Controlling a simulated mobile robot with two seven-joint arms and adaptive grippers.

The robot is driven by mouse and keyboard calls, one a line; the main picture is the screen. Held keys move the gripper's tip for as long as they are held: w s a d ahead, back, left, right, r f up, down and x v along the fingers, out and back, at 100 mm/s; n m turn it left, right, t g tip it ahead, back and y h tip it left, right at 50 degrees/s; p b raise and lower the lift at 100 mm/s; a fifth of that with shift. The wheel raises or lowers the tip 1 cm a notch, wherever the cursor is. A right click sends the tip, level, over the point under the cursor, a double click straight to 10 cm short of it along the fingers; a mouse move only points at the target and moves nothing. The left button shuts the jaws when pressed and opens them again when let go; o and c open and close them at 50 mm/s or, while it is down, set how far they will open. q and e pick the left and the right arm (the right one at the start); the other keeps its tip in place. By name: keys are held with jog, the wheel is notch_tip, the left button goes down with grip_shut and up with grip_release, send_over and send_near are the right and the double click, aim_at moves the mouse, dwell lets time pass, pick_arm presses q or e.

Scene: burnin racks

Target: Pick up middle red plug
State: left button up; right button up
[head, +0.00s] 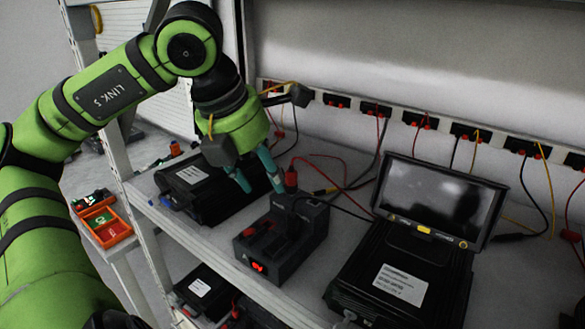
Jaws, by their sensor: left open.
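A red plug (291,178) stands upright at the back of a small black device (262,246) with a red lit display, on the rack shelf. A red cable rises from the plug. My left gripper (258,182) points down above the shelf, with its teal fingertips apart and nothing seen between them. It is just left of this plug; I cannot tell whether the right finger touches it. More red plugs (421,122) sit in sockets along the strip on the back wall. I cannot tell which plug is the middle one. My right gripper is not in view.
A black unit with a raised screen (437,200) stands on the right. Another black box (195,182) stands left, behind the device. Loose red, black and yellow cables cross the shelf behind. A rack post (110,120) is at left, near an orange tray (112,234).

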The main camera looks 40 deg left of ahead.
aim_at(288, 173)
pick_arm(q)
jog(key=w+p, duration=0.3)
jog(key=w, duration=0.2)
jog(key=x, duration=0.3)
jog(key=shift+s, duration=0.1)
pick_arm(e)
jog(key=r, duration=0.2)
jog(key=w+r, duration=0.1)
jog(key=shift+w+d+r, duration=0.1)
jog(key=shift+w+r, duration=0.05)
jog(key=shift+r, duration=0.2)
pick_arm(q)
jog(key=c, duration=0.9)
